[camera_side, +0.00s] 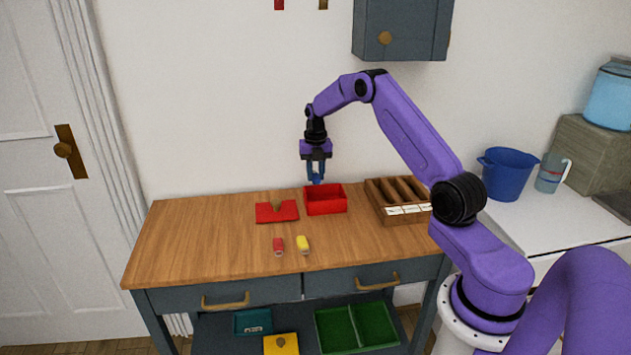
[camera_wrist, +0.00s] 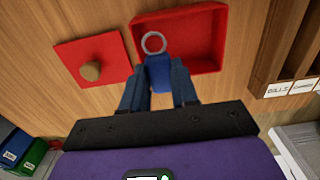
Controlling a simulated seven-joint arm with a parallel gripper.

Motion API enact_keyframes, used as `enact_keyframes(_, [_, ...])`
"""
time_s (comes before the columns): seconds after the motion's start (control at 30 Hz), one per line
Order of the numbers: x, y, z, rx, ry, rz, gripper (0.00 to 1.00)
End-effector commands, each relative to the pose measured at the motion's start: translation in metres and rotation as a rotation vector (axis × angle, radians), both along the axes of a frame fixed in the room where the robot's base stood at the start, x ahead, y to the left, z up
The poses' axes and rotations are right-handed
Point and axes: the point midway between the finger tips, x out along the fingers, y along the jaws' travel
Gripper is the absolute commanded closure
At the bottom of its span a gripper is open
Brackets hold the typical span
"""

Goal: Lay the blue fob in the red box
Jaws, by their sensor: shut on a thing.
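My gripper (camera_side: 316,180) is shut on the blue fob (camera_wrist: 159,72) and holds it up in the air, fingers pointing down. In the wrist view the fob sits between the two fingertips (camera_wrist: 158,86), with its grey ring (camera_wrist: 153,43) sticking out ahead. The open red box (camera_side: 326,208) stands on the wooden table below the gripper. In the wrist view the fob overlaps the near left part of the red box (camera_wrist: 205,37), and the box floor that shows is bare. In the side view the fob hangs above the box's back rim.
A red lid (camera_side: 276,212) with a brown knob lies left of the box. A red fob (camera_side: 278,246) and a yellow fob (camera_side: 303,244) lie in front on the table (camera_side: 190,240). A wooden labelled sorter (camera_side: 398,199) stands right of the box. The table's left side is clear.

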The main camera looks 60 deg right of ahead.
Motion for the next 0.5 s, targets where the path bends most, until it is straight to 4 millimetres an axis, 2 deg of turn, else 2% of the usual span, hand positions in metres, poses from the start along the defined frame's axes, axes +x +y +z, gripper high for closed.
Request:
enact_keyframes(0.2, [0.000, 0.000, -0.029, 0.001, 0.002, -0.001, 1.00])
enact_keyframes(0.5, [0.000, 0.000, -0.031, 0.000, 0.000, -0.001, 1.00])
